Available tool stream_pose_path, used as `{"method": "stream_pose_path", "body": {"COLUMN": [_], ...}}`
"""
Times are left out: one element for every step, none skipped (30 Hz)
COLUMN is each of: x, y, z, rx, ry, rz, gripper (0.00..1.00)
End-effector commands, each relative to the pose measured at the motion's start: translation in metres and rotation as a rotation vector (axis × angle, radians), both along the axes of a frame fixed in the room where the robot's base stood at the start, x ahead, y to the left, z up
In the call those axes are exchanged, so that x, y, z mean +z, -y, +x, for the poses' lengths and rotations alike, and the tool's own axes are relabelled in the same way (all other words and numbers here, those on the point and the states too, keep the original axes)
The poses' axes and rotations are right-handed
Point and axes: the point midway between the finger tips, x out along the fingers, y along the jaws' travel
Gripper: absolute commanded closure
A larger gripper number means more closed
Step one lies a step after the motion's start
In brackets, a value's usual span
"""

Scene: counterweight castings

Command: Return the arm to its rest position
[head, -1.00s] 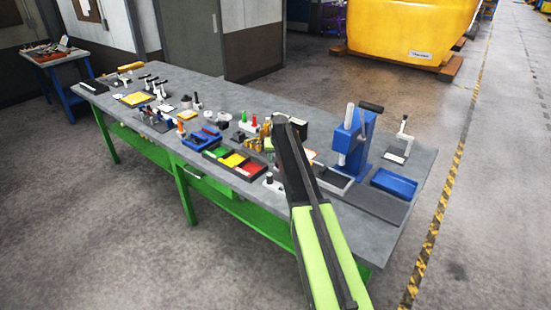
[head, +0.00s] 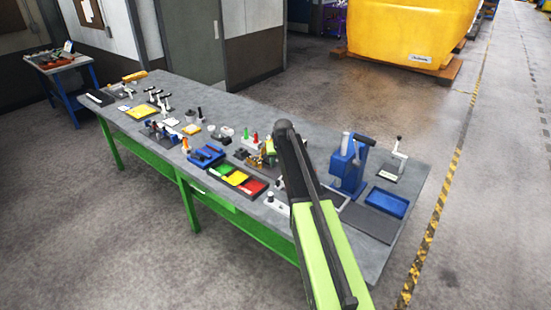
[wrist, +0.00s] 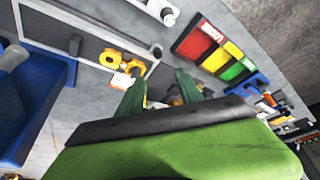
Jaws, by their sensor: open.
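My arm, lime green and black, reaches up over the front right part of the workbench (head: 310,128) in the head view. My gripper is hidden behind the arm there. In the wrist view my gripper (wrist: 160,84) shows two dark green fingers, apart, with no object visibly held between them. A yellow part (wrist: 118,62) and a grey-framed tray (wrist: 60,38) lie beyond the left finger. The fingers look apart from them, but the distance is hard to judge.
A blue lever press (head: 349,168) and a blue tray (head: 386,202) stand right of my arm. Red, yellow and green bins (head: 236,179) and several small parts lie left of it. A yellow tank (head: 408,30) stands behind. The floor right of the bench is clear.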

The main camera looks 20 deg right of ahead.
Motion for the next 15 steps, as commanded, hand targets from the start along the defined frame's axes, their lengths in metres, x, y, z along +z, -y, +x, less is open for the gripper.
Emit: {"method": "stream_pose_path", "body": {"x": [-0.006,-0.01,-0.018,-0.025,-0.033,-0.045,-0.055,-0.064,-0.074,-0.081,-0.088,-0.098,-0.106,-0.113,-0.124], "y": [-0.003,-0.006,-0.011,-0.016,-0.022,-0.033,-0.041,-0.05,-0.06,-0.067,-0.074,-0.083,-0.09,-0.096,-0.104], "z": [0.0,0.001,0.002,0.002,0.0,-0.008,-0.017,-0.028,-0.044,-0.057,-0.071,-0.09,-0.106,-0.122,-0.147], "rx": [0.003,0.007,0.012,0.018,0.025,0.036,0.044,0.053,0.064,0.072,0.079,0.089,0.096,0.104,0.114], "ry": [0.0,0.0,0.0,0.0,0.0,0.0,-0.001,-0.004,-0.012,-0.022,-0.033,-0.049,-0.063,-0.077,-0.102], "rz": [0.0,0.0,0.0,0.0,0.0,0.0,0.0,0.0,0.001,0.003,0.004,0.005,0.006,0.007,0.009], "gripper": [0.57,0.57,0.57,0.57,0.57,0.57,0.57,0.57,0.57,0.57,0.57,0.57,0.57,0.57,0.57]}}
